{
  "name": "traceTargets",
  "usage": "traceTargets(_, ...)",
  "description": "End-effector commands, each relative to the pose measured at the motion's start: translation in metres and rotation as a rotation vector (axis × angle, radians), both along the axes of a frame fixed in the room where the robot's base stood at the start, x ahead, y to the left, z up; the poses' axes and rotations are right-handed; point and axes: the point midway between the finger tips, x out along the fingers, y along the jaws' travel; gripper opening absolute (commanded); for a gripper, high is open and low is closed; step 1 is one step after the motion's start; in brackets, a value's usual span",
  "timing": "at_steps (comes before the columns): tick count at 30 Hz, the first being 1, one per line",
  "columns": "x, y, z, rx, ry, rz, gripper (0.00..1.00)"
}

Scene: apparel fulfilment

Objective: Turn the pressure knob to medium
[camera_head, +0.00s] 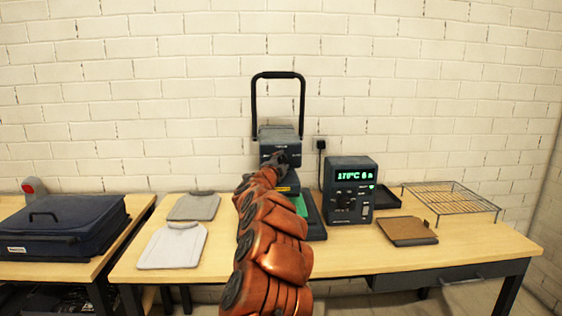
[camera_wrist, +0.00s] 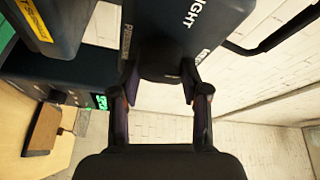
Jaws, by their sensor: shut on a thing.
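The dark heat press (camera_head: 277,133) stands at the back of the table, its black U-shaped handle (camera_head: 278,75) upright. In the wrist view the press housing (camera_wrist: 200,20) carries the word "LIGHT" and a partly readable label beside the knob. The round dark pressure knob (camera_wrist: 163,62) sits between my two fingers. My gripper (camera_wrist: 160,80) is shut on the knob, one finger on each side. In the head view my gripper (camera_head: 276,161) reaches the front of the press head and hides the knob. The knob's pointer cannot be made out.
A control box (camera_head: 350,190) with a green display stands right of the press. A wire rack (camera_head: 450,197), a brown pad (camera_head: 407,231) and a black tray (camera_head: 382,197) lie farther right. A dark blue case (camera_head: 60,225) is on the left table.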

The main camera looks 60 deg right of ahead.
Motion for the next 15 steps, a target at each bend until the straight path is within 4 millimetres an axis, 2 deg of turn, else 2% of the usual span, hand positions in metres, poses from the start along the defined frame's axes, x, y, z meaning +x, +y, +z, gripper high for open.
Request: traceTargets(15, 0.0001, 0.0, 0.0009, 0.088, -0.112, 0.001, 0.11)
